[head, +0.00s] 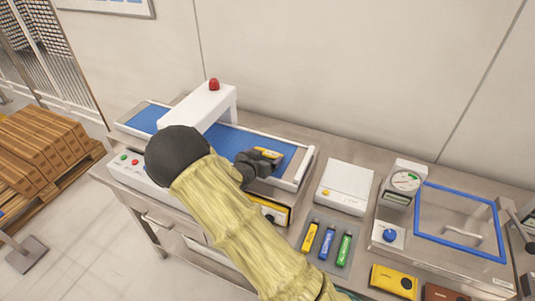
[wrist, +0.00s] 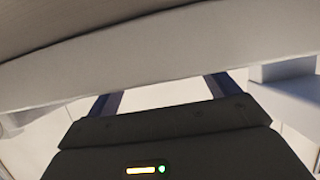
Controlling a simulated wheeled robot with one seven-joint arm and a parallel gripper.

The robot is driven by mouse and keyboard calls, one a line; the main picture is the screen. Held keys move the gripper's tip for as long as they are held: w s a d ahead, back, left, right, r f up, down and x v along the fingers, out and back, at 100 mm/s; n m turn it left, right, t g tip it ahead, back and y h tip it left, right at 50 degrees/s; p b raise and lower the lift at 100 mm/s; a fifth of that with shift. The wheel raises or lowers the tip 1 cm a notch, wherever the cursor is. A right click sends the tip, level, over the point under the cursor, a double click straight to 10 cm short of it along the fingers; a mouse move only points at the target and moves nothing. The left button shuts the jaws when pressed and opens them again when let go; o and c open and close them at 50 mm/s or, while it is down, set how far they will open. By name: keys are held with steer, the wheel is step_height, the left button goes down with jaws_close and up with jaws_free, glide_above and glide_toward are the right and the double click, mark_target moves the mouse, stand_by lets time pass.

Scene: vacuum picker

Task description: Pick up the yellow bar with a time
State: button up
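My gripper (head: 272,158) is over the right end of the blue conveyor belt in the head view. In the wrist view its two dark fingers (wrist: 162,95) stand apart, with only pale background between them. A small yellow patch shows at the gripper in the head view; I cannot tell if it is a bar or part of the gripper. A yellow bar (head: 310,237) lies in a grey tray (head: 318,222), left of a blue bar (head: 327,243) and a green bar (head: 345,248). Any printed time is too small to read.
A white arch with a red lamp (head: 214,85) spans the belt (head: 228,138). Right of it are a white box (head: 345,187), a gauge (head: 405,181) and a blue-framed chamber (head: 458,240). A yellow case (head: 393,281) sits at the front. Cartons (head: 40,150) stand far left.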

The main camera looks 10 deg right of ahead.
steer(key=shift+c, duration=0.9)
steer(key=shift+r, duration=0.1)
step_height(320, 180, up, 10)
steer(key=shift+b, duration=0.3)
